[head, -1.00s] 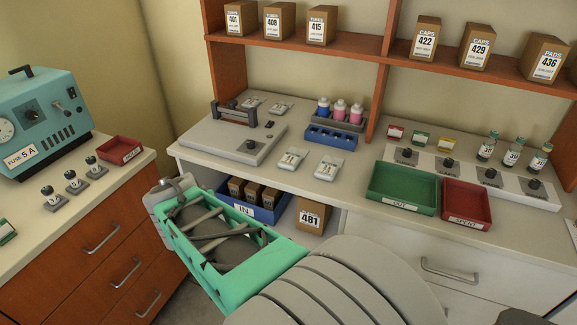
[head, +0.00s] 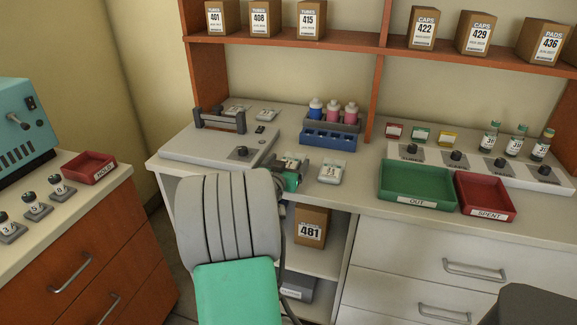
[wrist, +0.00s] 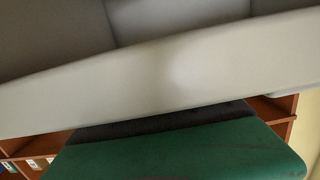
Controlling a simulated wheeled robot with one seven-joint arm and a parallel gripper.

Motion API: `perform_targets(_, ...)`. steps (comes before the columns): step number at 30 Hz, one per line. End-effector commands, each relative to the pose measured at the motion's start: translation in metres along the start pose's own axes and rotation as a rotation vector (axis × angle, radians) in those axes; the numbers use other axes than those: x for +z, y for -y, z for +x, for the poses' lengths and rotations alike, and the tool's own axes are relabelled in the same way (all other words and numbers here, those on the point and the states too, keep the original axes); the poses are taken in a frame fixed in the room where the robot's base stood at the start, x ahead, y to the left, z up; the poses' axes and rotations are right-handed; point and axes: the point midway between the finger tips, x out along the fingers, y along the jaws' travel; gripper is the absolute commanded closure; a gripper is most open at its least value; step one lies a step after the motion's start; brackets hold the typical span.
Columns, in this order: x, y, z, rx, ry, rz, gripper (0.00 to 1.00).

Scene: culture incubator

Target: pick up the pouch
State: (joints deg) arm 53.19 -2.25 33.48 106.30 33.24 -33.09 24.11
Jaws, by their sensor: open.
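Several pale pouches with printed labels lie on the white counter in the head view. The left front pouch (head: 291,161) is partly covered by my gripper, and the right front pouch (head: 331,172) lies clear beside it. Two more lie at the back, a left one (head: 238,110) and a right one (head: 267,114). My gripper (head: 291,177), green and dark grey, is at the counter's front edge by the left front pouch, partly behind my arm. It is open; whether it touches the pouch cannot be told. The wrist view shows no pouch, mostly plain pale and green surfaces close up.
A green OUT tray (head: 418,186) and red SPENT tray (head: 486,195) stand right. A box marked 481 (head: 311,226) sits on the shelf below the counter.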

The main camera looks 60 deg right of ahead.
Motion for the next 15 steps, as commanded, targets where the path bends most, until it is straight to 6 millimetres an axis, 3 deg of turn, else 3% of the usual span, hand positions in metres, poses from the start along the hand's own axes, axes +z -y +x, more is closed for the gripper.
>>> perform_targets(4,0.0,-0.001,0.021,0.002,0.001,0.0,0.15)
perform_targets(11,0.0,-0.002,0.024,0.002,0.001,0.001,0.15)
perform_targets(15,0.0,-0.002,0.024,0.003,0.001,0.001,0.26)
